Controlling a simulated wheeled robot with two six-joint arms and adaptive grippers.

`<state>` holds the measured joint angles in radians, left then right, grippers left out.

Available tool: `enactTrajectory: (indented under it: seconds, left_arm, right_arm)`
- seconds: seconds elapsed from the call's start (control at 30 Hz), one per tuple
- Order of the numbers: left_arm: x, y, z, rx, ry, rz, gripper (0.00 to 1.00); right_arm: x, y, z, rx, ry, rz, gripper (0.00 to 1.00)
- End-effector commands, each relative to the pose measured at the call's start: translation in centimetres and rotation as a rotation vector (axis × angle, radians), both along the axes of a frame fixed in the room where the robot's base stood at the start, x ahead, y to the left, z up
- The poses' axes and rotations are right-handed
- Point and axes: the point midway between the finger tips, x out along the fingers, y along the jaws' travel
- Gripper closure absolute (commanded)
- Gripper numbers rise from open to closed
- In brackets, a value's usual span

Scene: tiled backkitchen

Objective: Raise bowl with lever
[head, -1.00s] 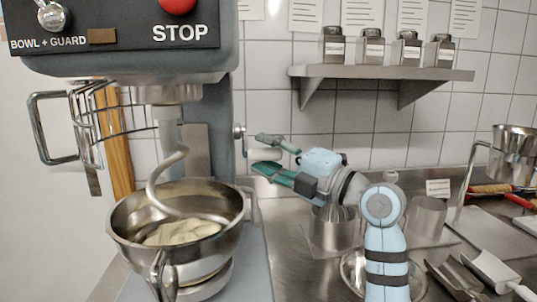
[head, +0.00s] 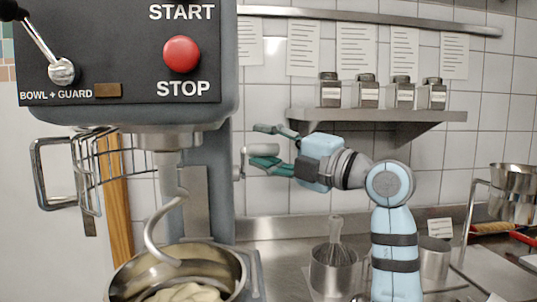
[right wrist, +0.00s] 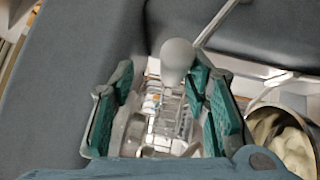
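The mixer's steel bowl (head: 228,262) holds pale dough (head: 185,293) and sits low under the spiral hook (head: 152,235). The lever (head: 262,149) sticks out from the right side of the mixer column, with a grey rounded knob. My right gripper (head: 264,146) is open, its teal fingers above and below the knob. In the right wrist view the lever knob (right wrist: 177,57) shows between the spread green finger pads, its rod running to the upper right. I cannot tell whether a pad touches it. The bowl edge and dough (right wrist: 290,145) show at lower right there. My left gripper is not in view.
The mixer (head: 205,100) carries a red stop button (head: 181,54) and a wire guard (head: 100,165). A wall shelf (head: 375,115) with several small jars is behind my right arm. A pot with a whisk (head: 335,268) stands on the steel counter below it.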

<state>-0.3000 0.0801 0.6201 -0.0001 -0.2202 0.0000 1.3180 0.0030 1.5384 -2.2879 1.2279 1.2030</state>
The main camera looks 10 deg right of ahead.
Motion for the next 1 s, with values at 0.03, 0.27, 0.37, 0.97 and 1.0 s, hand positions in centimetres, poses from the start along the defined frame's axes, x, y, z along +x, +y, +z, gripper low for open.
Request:
enactTrajectory:
  seconds: [0.03, 0.27, 0.37, 0.97, 1.0]
  left_arm:
    - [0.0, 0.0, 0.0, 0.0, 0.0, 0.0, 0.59]
    - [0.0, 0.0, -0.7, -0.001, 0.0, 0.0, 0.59]
    - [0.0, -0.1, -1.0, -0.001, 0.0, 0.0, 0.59]
    - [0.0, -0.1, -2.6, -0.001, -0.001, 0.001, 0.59]
    - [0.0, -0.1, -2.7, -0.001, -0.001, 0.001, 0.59]
  right_arm:
    - [-0.1, -0.1, 0.1, 0.001, -0.002, 0.0, 0.59]
    - [-1.5, -1.5, 0.0, 0.0, -0.005, -0.002, 0.59]
    - [-2.2, -2.3, 0.0, 0.0, -0.005, -0.002, 0.59]
    - [-6.6, -6.7, -0.1, -0.001, -0.001, -0.003, 0.59]
    - [-6.9, -7.0, -0.1, -0.001, -0.003, -0.002, 0.59]
